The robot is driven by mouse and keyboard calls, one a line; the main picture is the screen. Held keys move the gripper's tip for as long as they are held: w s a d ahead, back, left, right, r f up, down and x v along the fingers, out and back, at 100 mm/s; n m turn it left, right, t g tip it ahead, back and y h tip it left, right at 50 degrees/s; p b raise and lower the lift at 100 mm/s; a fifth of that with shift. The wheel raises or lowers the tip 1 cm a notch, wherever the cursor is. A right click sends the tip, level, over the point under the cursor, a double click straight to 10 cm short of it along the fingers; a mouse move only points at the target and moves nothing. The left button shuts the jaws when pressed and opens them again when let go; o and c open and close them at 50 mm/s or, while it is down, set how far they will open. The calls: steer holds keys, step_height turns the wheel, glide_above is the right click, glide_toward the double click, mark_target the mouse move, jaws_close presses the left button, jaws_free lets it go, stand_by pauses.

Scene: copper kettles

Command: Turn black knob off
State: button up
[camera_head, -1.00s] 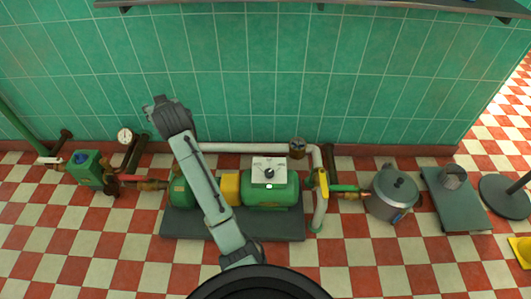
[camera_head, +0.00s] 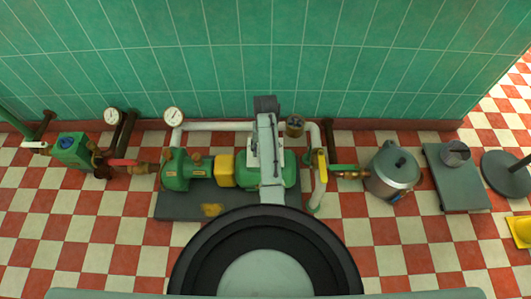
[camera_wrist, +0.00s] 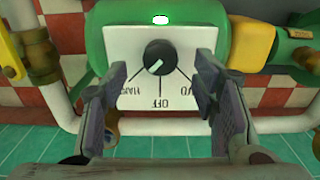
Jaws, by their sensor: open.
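The black knob (camera_wrist: 158,56) sits on a white panel (camera_wrist: 125,42) on the green pump motor (camera_wrist: 110,17). Its white pointer slants to the lower left of the wrist view, towards the upside-down label that seems to read HAND. OFF is below the knob and AUTO, partly covered, is at the right. My gripper (camera_wrist: 162,80) is open and empty, one finger on each side of the knob. No contact with the knob shows. In the head view my arm hides the knob, and only edges of the white panel (camera_head: 253,151) show.
A white pipe (camera_head: 222,126) runs behind the pump. A yellow-handled valve (camera_head: 322,167) and a grey pot (camera_head: 391,172) stand to the right. The green tiled wall (camera_head: 200,60) is close behind.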

steer(key=shift+f, duration=2.1)
steer(key=shift+c, duration=0.3)
steer(key=c, duration=1.1)
